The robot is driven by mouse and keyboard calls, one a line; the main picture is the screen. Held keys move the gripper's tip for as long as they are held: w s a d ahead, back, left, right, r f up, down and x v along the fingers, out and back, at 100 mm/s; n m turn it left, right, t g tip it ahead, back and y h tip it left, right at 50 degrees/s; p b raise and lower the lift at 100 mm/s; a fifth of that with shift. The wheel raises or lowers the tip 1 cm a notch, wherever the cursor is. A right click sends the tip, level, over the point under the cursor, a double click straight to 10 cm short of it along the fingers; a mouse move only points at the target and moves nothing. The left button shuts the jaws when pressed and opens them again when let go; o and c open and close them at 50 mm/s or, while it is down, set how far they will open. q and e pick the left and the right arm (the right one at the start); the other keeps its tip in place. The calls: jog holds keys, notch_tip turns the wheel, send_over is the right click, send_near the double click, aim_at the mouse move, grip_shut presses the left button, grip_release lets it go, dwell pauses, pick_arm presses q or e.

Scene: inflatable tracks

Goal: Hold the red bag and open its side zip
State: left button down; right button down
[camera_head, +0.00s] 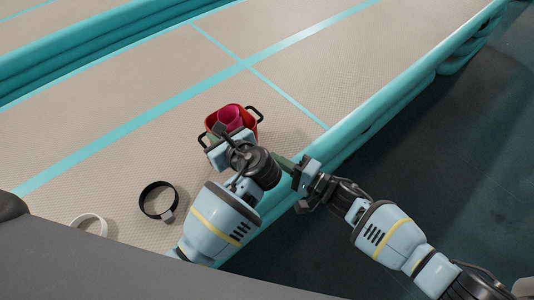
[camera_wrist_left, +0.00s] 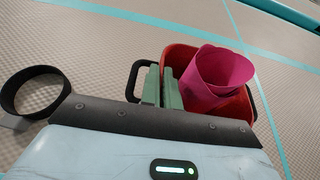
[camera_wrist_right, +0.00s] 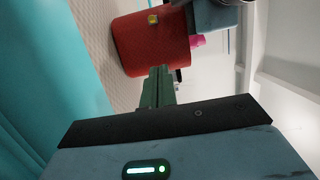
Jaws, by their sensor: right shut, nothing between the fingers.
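The red bag (camera_head: 211,122) stands on the beige mat with black handles, and a pink rolled item (camera_wrist_left: 222,68) sits inside it. My left gripper (camera_wrist_left: 162,85) is at the bag's near rim, beside a handle. Its green fingers are close together with the bag's wall apparently between them; the contact is partly hidden. My right gripper (camera_wrist_right: 160,85) is shut and empty, pointing at the bag's red side (camera_wrist_right: 150,48) and just short of it or touching; I cannot tell which. A small yellow patch (camera_wrist_right: 153,19) shows on that side. The zip itself cannot be made out.
A black ring-shaped strap (camera_head: 157,200) and a white one (camera_head: 89,223) lie on the mat to the left. A teal inflatable edge (camera_head: 350,150) runs along the mat's right side, near my right arm. The mat beyond the bag is clear.

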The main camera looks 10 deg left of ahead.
jog(key=shift+v, duration=2.65)
pick_arm(q)
jog(key=c, duration=1.6)
grip_release()
jog(key=shift+o, duration=0.2)
jog(key=v, duration=0.7)
jog(key=shift+d+r, duration=0.15)
jog(key=shift+r, duration=0.05)
